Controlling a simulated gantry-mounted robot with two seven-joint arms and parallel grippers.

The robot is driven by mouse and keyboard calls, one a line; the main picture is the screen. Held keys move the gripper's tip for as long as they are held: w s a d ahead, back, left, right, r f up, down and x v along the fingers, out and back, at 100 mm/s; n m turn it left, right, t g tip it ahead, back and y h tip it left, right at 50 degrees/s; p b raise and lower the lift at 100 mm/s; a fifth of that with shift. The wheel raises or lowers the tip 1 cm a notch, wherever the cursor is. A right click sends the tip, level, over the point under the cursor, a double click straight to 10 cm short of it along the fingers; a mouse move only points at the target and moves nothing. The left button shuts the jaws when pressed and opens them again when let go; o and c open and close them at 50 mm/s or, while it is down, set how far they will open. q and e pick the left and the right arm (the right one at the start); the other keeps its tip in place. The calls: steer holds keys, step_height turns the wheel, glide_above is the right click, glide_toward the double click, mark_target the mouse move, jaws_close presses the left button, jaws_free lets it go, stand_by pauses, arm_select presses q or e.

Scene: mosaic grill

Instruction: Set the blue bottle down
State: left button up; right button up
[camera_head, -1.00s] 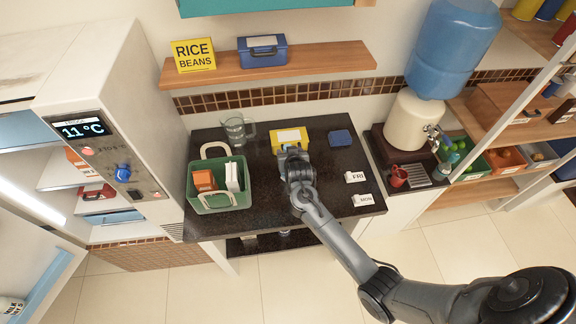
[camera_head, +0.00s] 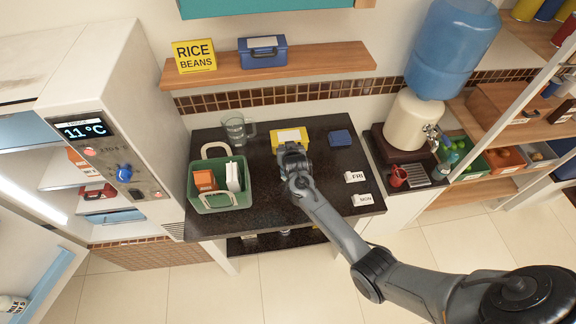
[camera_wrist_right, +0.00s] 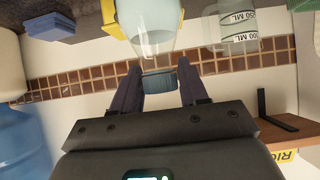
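The blue bottle (camera_wrist_right: 158,40) shows in the right wrist view as a clear, bluish body with a dark blue cap (camera_wrist_right: 159,82). That picture is upside down, so the bottle hangs cap-up, roughly upright. My right gripper (camera_wrist_right: 161,66) has one finger on each side of the cap, and both look in contact with it. The bottle's base is cut off, so I cannot tell whether it touches the counter. My left gripper is not in view.
A measuring jug (camera_head: 236,131) stands left of the yellow box, and a blue block (camera_head: 340,138) lies to its right. A green basket (camera_head: 220,200) is at the counter's left. FRI (camera_head: 355,177) and MON (camera_head: 363,199) labels lie at the right. The middle counter is clear.

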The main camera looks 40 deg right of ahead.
jaws_close()
steer(key=shift+r, duration=0.1)
stand_by(1.0)
